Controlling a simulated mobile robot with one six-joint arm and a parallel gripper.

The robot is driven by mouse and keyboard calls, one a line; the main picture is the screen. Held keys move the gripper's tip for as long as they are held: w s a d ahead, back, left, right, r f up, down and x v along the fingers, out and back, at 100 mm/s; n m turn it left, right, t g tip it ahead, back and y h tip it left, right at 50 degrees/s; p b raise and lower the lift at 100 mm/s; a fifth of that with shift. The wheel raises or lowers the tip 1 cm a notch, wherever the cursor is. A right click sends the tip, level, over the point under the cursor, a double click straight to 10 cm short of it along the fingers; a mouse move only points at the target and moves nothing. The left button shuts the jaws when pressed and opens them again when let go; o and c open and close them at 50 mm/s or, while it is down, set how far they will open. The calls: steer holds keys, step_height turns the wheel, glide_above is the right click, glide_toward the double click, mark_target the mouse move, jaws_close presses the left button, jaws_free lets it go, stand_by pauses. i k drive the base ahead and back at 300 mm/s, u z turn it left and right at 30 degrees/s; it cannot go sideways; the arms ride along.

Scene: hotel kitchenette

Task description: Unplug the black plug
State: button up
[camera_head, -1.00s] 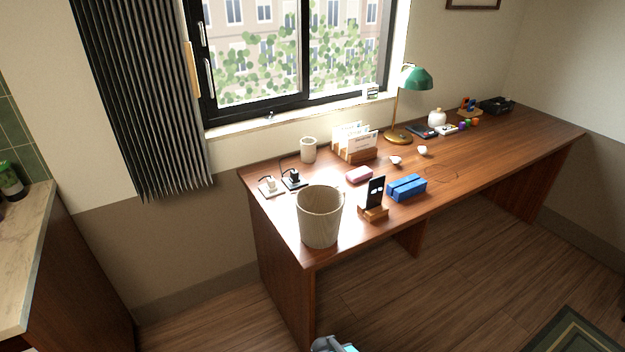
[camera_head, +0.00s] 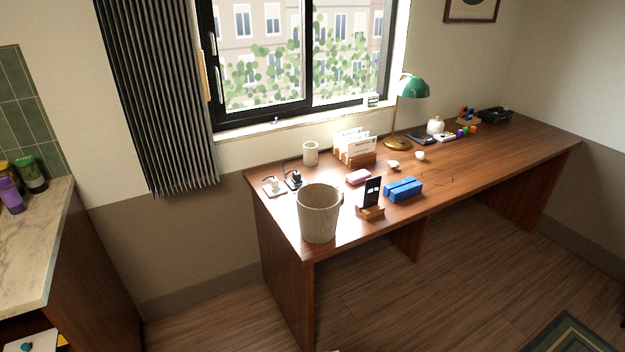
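The black plug (camera_head: 295,174) is small and dark and sits at the back left of the wooden desk (camera_head: 455,172), with a thin dark cord rising from it. It appears seated in a small dark socket base, but the contact is too small to make out. A white plug (camera_head: 275,184) on a light base stands just left of it. A beige basket (camera_head: 318,214) stands in front of both plugs, near the desk's front left corner. My gripper is not in view.
A cup (camera_head: 310,153), letter holder (camera_head: 355,148), pink item (camera_head: 358,177), phone on a stand (camera_head: 371,193) and blue case (camera_head: 403,189) stand right of the plugs. A green lamp (camera_head: 412,86) is farther right. A counter (camera_head: 40,235) edges the left. Floor before the desk is open.

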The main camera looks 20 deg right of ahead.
mark_target(296, 178)
steer(key=u, duration=0.15)
steer(key=i, duration=0.9)
steer(key=z, duration=0.05)
